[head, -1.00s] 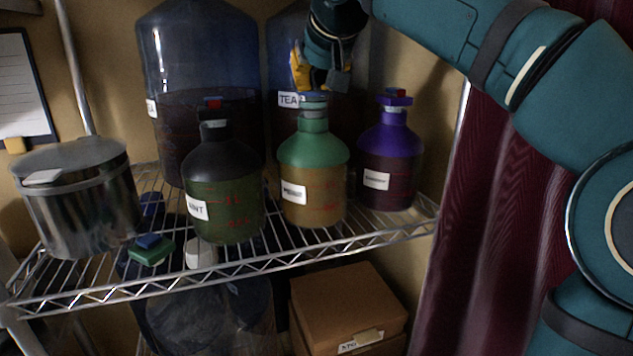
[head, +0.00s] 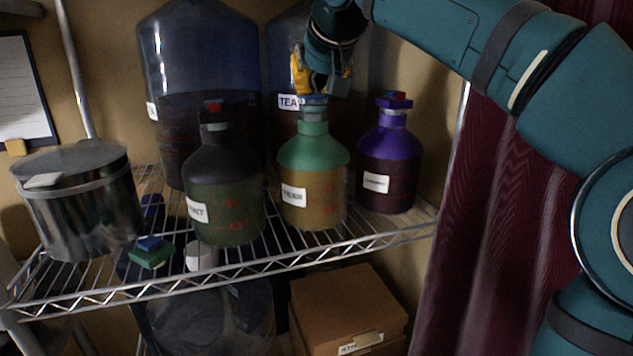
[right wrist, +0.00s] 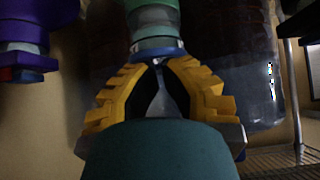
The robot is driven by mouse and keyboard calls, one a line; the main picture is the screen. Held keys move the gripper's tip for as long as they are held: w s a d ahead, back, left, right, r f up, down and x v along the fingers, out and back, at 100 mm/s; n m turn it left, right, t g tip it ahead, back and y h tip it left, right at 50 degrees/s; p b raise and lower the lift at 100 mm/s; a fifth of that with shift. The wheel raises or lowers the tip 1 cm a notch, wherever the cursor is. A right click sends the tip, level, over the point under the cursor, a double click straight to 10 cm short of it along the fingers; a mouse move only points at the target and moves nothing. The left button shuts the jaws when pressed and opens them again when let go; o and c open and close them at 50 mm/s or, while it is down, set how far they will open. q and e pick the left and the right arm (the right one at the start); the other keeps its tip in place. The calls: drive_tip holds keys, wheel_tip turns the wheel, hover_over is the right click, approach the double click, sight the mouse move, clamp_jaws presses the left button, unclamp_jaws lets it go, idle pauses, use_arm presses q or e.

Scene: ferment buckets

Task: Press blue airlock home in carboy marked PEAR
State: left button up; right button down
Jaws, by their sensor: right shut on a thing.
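The green-shouldered carboy (head: 312,180) stands upright mid-shelf with amber liquid; its blurred label seems to read PEAR. The blue airlock (head: 313,102) sits at the top of its neck, above a pale band. In the right wrist view the airlock (right wrist: 157,54) shows as a blue rim against the pale collar of the neck (right wrist: 153,18). My right gripper (head: 319,90) reaches down from above, its yellow fingers (right wrist: 158,66) shut on the airlock. The fingers hide most of the airlock, and I cannot tell how deep it sits. My left gripper is not in view.
A dark-shouldered carboy (head: 224,190) with a red top stands left, a purple carboy (head: 388,165) close on the right. Large blue jugs (head: 198,60) stand behind. A steel pot (head: 78,205), a blue-and-green block (head: 151,252) and a white cup (head: 200,257) are on the left.

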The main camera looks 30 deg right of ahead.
drive_tip(key=shift+p, duration=0.35)
idle(0.6)
drive_tip(key=shift+r, duration=0.15)
drive_tip(key=shift+s+r, duration=0.15)
drive_tip(key=shift+r, duration=0.15)
drive_tip(key=p+v, duration=0.5)
drive_tip(key=v, duration=0.3)
drive_tip(key=shift+w+r, duration=0.2)
drive_tip(key=shift+r, duration=0.3)
idle(0.4)
idle(0.5)
